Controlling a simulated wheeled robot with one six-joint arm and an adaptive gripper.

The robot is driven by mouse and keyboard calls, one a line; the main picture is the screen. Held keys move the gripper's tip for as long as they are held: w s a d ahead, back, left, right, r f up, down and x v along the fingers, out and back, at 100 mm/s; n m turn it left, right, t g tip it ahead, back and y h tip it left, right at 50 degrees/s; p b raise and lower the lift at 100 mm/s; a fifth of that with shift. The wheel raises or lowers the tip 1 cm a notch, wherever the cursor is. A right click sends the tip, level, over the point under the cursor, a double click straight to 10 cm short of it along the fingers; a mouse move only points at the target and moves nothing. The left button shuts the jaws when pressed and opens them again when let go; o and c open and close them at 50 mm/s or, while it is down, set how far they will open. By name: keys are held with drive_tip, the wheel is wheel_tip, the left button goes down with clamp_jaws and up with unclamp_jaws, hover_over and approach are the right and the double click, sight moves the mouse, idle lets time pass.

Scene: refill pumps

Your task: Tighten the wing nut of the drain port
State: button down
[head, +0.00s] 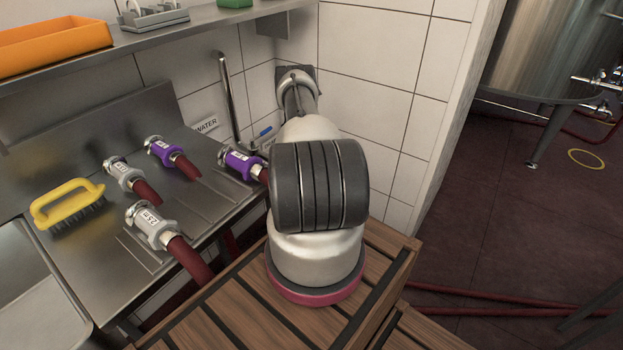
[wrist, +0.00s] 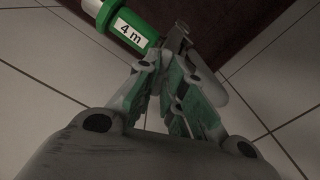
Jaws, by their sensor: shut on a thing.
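In the wrist view, my gripper (wrist: 166,62) is shut at its tips on a small grey metal piece (wrist: 180,36), which looks like the wing nut. The fingers and their green pads partly cover it. A green coupling (wrist: 125,28) marked "4 m" with a pale metal end lies just left of the fingertips. The drain port itself cannot be clearly made out. In the head view my own arm hides the gripper and the nut.
In the head view, a steel sink bench (head: 85,225) holds hose ends with purple (head: 165,152) and grey (head: 150,225) collars and a yellow brush (head: 68,205). A slatted wooden surface (head: 225,315) lies below my arm. A steel tank (head: 550,50) stands right; open floor lies before it.

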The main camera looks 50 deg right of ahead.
drive_tip(key=shift+m, duration=1.1)
drive_tip(key=c, duration=1.5)
unclamp_jaws()
wheel_tip(320, 180, up, 12)
drive_tip(key=shift+a+r, duration=0.1)
